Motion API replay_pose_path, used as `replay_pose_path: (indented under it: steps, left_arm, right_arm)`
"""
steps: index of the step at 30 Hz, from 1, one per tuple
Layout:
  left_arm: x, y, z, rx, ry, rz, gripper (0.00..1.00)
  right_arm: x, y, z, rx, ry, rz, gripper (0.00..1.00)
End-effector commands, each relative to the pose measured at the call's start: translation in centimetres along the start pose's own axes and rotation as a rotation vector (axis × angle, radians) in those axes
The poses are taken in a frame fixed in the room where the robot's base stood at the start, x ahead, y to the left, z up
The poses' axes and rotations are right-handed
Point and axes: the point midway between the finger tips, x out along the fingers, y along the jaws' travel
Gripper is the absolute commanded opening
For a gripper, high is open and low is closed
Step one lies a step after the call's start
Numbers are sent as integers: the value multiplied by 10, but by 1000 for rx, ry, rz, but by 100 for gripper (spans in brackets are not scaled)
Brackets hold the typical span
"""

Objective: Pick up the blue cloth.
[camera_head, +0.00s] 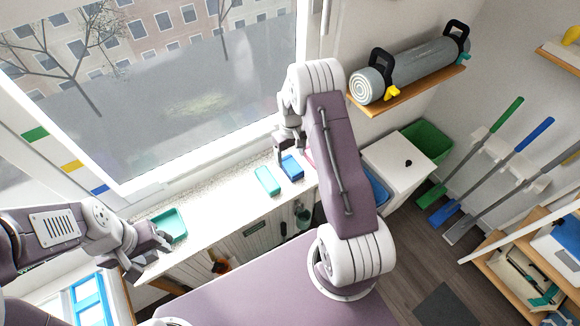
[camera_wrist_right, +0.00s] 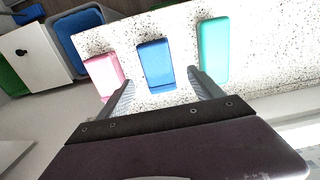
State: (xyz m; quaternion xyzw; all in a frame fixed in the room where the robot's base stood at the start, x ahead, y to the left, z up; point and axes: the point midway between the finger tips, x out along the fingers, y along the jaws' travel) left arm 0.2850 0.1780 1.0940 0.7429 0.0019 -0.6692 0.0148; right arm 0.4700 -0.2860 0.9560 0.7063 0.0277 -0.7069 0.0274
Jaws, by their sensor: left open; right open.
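The blue cloth (camera_head: 292,167) lies on the speckled windowsill counter, between a teal cloth (camera_head: 267,180) and a pink cloth (camera_head: 308,158) that is mostly hidden by my right arm. In the right wrist view the blue cloth (camera_wrist_right: 156,65) is a flat rectangle, just beyond and between the fingertips. My right gripper (camera_head: 286,158) is open and empty over the counter at the blue cloth; it also shows in the wrist view (camera_wrist_right: 160,78). I cannot tell its exact height. My left gripper (camera_head: 150,262) is open and empty near the counter's left end.
A teal tray (camera_head: 168,225) sits at the counter's left end. The window stands behind the counter. A white cabinet (camera_head: 398,166), a blue bin (camera_wrist_right: 78,40) and a green bin (camera_head: 428,141) are at the right. A shelf (camera_head: 410,92) holds a grey roll above.

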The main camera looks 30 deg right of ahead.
Motion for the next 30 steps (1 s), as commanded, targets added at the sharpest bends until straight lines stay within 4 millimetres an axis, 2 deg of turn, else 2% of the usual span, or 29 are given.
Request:
replay_pose_path:
  steps: [3,8,12,16,23,24,25,30]
  left_arm:
    - [-6,0,-1,0,0,0,48]
    - [-9,0,-1,0,0,0,48]
    - [-24,0,-2,0,0,0,48]
    - [-26,0,-3,0,0,0,48]
    - [-25,0,-3,0,0,0,48]
    - [-25,0,-3,0,0,0,48]
    - [-25,0,-3,0,0,0,48]
    - [-25,0,-3,0,0,0,48]
  right_arm:
    - [11,0,0,0,0,0,75]
    - [18,0,0,0,-1,0,75]
    - [40,3,2,0,-3,-1,75]
    - [61,3,1,-1,-1,0,75]
    - [66,3,0,-1,3,1,75]
    - [66,3,0,-1,2,1,73]
    - [66,3,0,-1,2,1,64]
    - [66,3,0,-1,2,1,17]
